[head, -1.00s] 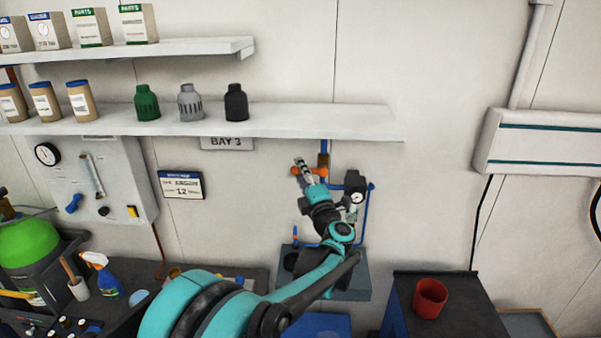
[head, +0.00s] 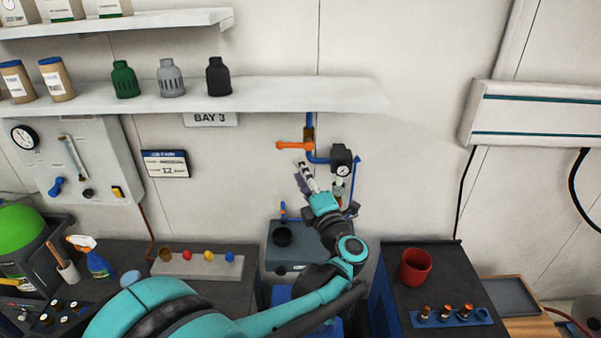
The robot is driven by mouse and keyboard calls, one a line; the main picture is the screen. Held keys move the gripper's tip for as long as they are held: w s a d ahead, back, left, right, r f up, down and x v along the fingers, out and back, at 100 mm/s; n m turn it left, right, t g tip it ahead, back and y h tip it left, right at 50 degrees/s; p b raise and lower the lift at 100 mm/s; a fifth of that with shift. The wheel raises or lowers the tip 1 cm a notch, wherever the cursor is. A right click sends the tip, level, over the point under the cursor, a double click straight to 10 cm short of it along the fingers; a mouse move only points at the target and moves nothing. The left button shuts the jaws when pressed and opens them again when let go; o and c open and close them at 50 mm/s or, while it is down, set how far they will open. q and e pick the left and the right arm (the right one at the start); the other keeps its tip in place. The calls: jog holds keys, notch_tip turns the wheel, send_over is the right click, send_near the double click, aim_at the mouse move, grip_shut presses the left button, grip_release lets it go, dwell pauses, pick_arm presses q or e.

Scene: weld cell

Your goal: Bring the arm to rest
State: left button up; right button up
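My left arm reaches in from the bottom left, teal and black, toward the wall. Its gripper (head: 302,176) points up and away, just below the orange valve handle (head: 294,145) on the blue pipe. The gripper appears apart from the handle. The fingers are small and partly overlapping here, so I cannot tell whether they are open or shut. A regulator with a round gauge (head: 342,170) sits just right of the gripper. My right gripper is not in view.
A shelf (head: 300,95) with green, grey and black nozzles runs above the arm. A grey box (head: 283,258) is behind the forearm. A dark cabinet (head: 440,280) at right bears a red cup (head: 415,267) and a blue rack (head: 450,317).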

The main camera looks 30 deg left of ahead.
pick_arm(q)
jog(key=d+m+t+h+b, duration=0.5)
jog(key=d+m+t+h, duration=0.3)
jog(key=m, duration=0.4)
jog(key=s+d+f+m+g+h+b, duration=0.3)
jog(key=d+f+m+h, duration=0.5)
jog(key=m, duration=0.1)
jog(key=s+a+f+m+g+b, duration=0.2)
jog(key=s+f+m+g, duration=0.2)
jog(key=s+f, duration=0.6)
jog(key=s+a+f+m+g+y+b, duration=0.1)
jog(key=s+f+m+g+b, duration=0.2)
jog(key=s+f+g, duration=0.4)
notch_tip(320, 180, down, 8)
jog(key=s, duration=0.2)
jog(key=shift+s+a+f+m+b, duration=0.2)
jog(key=shift+s+a+m+b, duration=0.15)
jog(key=shift+s+m, duration=0.05)
